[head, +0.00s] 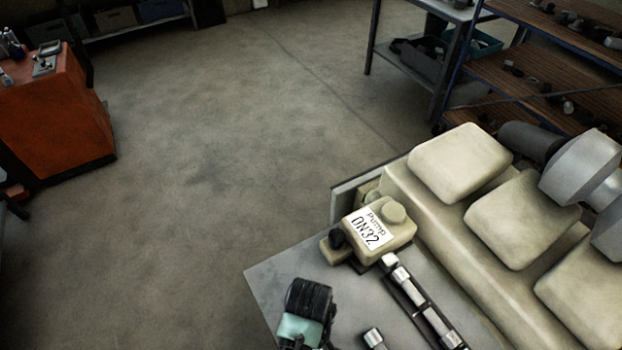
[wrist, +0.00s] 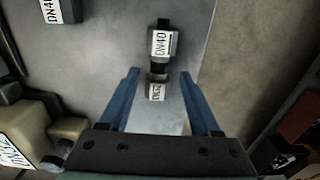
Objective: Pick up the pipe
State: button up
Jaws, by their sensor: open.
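A short pipe fitting (wrist: 161,44) lies on the grey metal bench in the wrist view. It has a dark end, a white DN40 label and a black collar, with a DN32 label nearer my gripper. I take it to be the pipe; I cannot make it out in the head view. My gripper (wrist: 159,74) is open, with its two blue fingers apart. The DN32-labelled end shows between the fingers in the picture, with a gap on each side. I cannot tell how far above it the fingertips are.
A beige pump labelled DN32 (head: 372,230) stands beside the large beige engine block (head: 490,235). Silver-and-black cylinders (head: 418,297) lie along the bench (head: 270,280). Another DN40-labelled part (wrist: 55,12) is at the wrist view's top left. Open floor lies beyond the bench edge.

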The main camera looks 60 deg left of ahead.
jog(key=shift+f, duration=1.4)
grip_shut()
jog(key=shift+w, duration=0.1)
